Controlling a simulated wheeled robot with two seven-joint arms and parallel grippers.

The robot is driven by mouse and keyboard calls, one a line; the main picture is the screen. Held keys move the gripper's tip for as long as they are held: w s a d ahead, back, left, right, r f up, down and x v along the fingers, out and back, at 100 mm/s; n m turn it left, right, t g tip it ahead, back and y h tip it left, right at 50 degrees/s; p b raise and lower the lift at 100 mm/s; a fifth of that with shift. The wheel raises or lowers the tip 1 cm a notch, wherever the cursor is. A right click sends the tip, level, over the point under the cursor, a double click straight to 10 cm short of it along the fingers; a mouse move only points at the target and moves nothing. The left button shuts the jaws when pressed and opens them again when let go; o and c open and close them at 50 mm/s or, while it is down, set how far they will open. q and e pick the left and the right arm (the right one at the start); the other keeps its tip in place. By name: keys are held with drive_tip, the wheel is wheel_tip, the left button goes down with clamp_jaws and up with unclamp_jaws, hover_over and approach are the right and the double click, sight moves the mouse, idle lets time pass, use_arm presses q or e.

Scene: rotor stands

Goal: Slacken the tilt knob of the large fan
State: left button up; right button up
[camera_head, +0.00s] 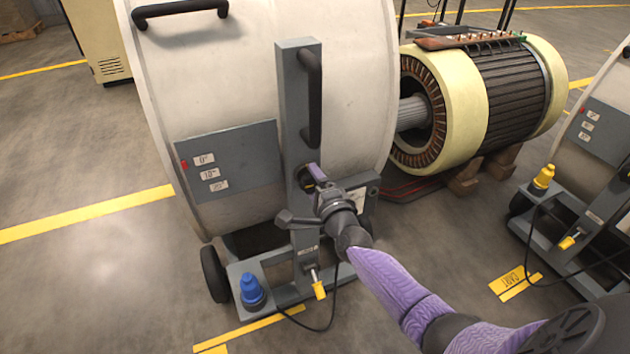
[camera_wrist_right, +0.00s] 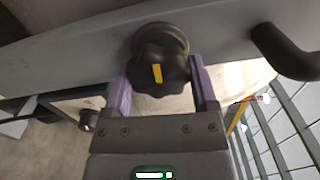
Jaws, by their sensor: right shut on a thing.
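The large fan (camera_head: 235,90) is a wide pale drum on a grey wheeled stand (camera_head: 290,60), filling the middle of the head view. Its tilt knob (camera_wrist_right: 158,62) is a dark lobed knob with a yellow stripe, seen close up in the right wrist view. My right gripper (camera_head: 312,177) is at the stand's upright; in the right wrist view its purple fingers (camera_wrist_right: 160,82) are shut on the knob, one on each side. The stripe points nearly straight along the fingers. In the head view the gripper mostly hides the knob. My left gripper is not in view.
A grey plate (camera_head: 235,160) with angle labels and a red mark is on the drum. A black handle (camera_head: 311,98) rises above the knob. A blue plug (camera_head: 251,290) and yellow-tipped lever (camera_head: 318,284) are low on the stand. A second stand (camera_head: 560,215) is at right.

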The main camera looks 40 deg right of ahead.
drive_tip(key=n+p, duration=0.1)
drive_tip(key=n, duration=0.3)
drive_tip(key=shift+a+n, duration=0.1)
drive_tip(key=shift+n, duration=0.9)
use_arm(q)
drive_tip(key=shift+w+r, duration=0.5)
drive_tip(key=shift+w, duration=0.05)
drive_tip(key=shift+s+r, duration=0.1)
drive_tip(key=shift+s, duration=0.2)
use_arm(e)
drive_tip(key=shift+n, duration=0.3)
